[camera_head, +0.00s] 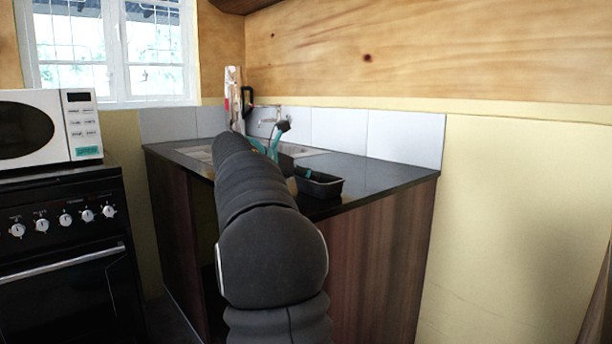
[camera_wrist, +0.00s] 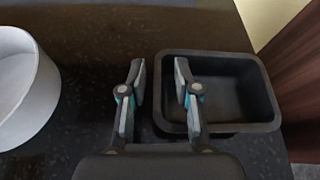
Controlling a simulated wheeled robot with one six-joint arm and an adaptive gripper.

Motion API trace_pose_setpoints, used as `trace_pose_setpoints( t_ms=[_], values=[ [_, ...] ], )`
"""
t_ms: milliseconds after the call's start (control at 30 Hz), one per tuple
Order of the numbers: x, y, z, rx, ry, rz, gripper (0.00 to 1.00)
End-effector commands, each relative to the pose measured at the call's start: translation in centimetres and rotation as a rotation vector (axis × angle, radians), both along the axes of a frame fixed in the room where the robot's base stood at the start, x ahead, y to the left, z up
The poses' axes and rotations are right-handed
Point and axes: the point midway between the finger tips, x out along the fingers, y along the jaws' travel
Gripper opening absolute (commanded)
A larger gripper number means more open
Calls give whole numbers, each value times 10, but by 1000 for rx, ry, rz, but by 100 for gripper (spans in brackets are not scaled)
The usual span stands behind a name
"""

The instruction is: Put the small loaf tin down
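The small loaf tin (camera_wrist: 262,100) is black and rectangular with rounded corners and looks empty. It stands upright on the dark countertop. It also shows in the head view, near the front edge of the counter (camera_head: 320,188). My gripper (camera_wrist: 161,78) is open. Its fingers straddle the tin's left wall, the left finger outside and the right one over the inside, with visible gaps to the rim. In the head view my arm hides most of the gripper.
A white round vessel (camera_wrist: 22,90) stands left of my gripper in the wrist view. The speckled dark countertop (camera_head: 385,172) is clear to the right of the tin in the head view. A stove (camera_head: 65,245) with a white microwave (camera_head: 45,128) stands to the left.

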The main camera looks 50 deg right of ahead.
Motion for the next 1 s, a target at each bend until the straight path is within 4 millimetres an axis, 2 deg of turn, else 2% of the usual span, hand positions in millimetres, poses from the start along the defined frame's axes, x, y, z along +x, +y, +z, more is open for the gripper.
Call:
trace_pose_setpoints(
  t_ms=[267, 367, 800, 1000],
  values=[
    [1, 3, 5, 0, 0, 1, 31],
    [3, 15, 10, -1, -1, 2, 31],
    [13, 90, 43, 0, 0, 3, 31],
    [15, 107, 50, 0, 0, 1, 31]
  ],
)
